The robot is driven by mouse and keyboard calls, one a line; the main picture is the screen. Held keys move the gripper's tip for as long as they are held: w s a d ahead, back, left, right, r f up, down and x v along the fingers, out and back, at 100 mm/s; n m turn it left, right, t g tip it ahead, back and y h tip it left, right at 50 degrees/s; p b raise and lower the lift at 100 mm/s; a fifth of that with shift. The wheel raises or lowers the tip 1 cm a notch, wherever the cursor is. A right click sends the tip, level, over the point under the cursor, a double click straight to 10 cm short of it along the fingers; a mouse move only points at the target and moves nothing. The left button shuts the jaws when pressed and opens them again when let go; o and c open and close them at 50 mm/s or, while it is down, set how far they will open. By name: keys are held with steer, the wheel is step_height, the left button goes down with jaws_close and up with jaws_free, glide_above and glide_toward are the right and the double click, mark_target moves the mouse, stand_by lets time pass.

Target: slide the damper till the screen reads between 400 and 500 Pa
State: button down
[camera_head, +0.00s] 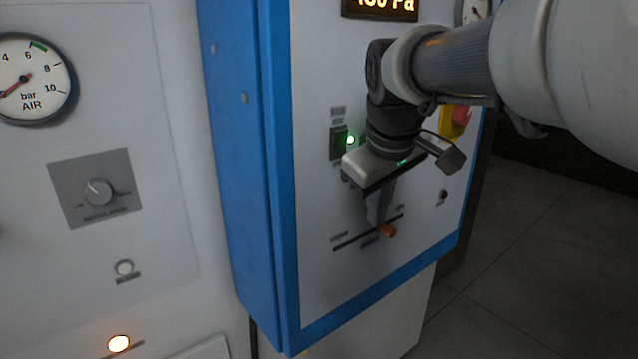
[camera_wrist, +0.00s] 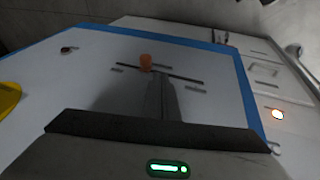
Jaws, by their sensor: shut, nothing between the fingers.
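The damper's orange knob (camera_head: 387,230) sits on a dark slot (camera_head: 350,240) low on the blue-edged white panel, right of the slot's middle. The knob (camera_wrist: 146,62) also shows in the wrist view, on the slot (camera_wrist: 185,75). My gripper (camera_head: 381,220) is shut and empty, its fingers pointing at the panel, with the tips close beside the knob, on its left in the head view. In the wrist view the fingers (camera_wrist: 161,88) end just right of the knob. I cannot tell whether they touch. The amber screen (camera_head: 380,8) is cut by the top edge; it appears to read 480 Pa, the middle digit unclear.
A lit green lamp (camera_head: 350,140), a red-and-yellow stop button (camera_head: 460,117) and a small dark knob (camera_head: 442,197) are on the same panel. Left stands another panel with an air gauge (camera_head: 32,78) and a regulator dial (camera_head: 97,190). Open floor lies at right.

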mark_target(388, 228)
steer(key=shift+w+d+f, duration=0.4)
steer(key=shift+d+f, duration=0.2)
steer(key=shift+f, duration=0.05)
steer(key=shift+w+d+f, duration=0.4)
steer(key=shift+d+f, duration=0.15)
steer(key=shift+f, duration=0.1)
steer(key=shift+w+d+f, duration=0.25)
steer(key=shift+d+f, duration=0.1)
steer(key=shift+d, duration=0.05)
steer(key=shift+r, duration=0.1)
